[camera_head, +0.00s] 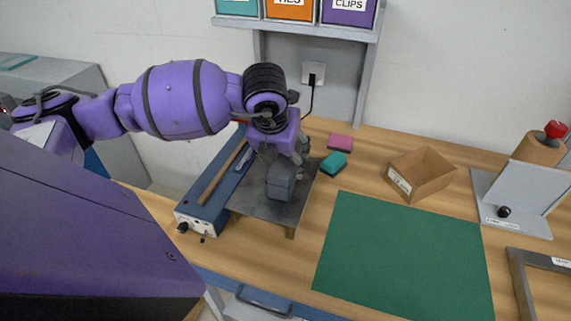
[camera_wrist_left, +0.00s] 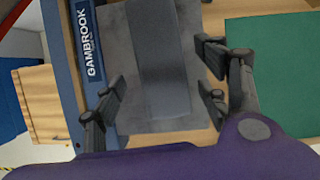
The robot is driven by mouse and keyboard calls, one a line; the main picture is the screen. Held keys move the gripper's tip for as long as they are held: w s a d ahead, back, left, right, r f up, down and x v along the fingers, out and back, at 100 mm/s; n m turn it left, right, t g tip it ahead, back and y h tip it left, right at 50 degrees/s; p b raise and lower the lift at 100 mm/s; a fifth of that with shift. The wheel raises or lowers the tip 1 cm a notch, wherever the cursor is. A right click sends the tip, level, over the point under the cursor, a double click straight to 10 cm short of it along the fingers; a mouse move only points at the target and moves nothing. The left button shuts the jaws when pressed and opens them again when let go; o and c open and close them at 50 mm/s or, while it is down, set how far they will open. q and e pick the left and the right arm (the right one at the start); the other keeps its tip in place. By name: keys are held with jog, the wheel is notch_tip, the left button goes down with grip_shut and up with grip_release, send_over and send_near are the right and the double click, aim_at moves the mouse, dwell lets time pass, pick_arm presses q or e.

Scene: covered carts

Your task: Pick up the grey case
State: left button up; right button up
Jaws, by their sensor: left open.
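The grey case (camera_head: 281,184) is a small dark grey block on a grey metal plate (camera_head: 265,206) in the head view. In the left wrist view the case (camera_wrist_left: 166,60) is a long grey shape between the fingers, with the plate (camera_wrist_left: 122,55) around it. My left gripper (camera_head: 284,162) points down at the case from above and hides part of it in the head view. In the wrist view the left gripper (camera_wrist_left: 160,88) is open, its fingers spread on either side of the case with gaps. My right gripper is not in view.
A blue machine labelled GAMBROOK (camera_wrist_left: 87,45) runs along the plate's left side. Pink (camera_head: 340,141) and teal (camera_head: 334,164) blocks and an open cardboard box (camera_head: 421,176) stand to the right. A green mat (camera_head: 405,252) lies bare in front. A shelf (camera_head: 300,27) hangs above.

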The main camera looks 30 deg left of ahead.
pick_arm(q)
jog(key=shift+x, duration=1)
jog(key=x, duration=0.3)
jog(key=shift+w+f, duration=0.2)
jog(key=shift+w, duration=0.15)
jog(key=shift+w+f, duration=0.1)
jog(key=shift+f, duration=0.1)
jog(key=shift+c, duration=0.7)
jog(key=c, duration=1.5)
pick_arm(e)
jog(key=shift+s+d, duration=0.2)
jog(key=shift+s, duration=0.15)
pick_arm(q)
jog(key=shift+r, duration=0.1)
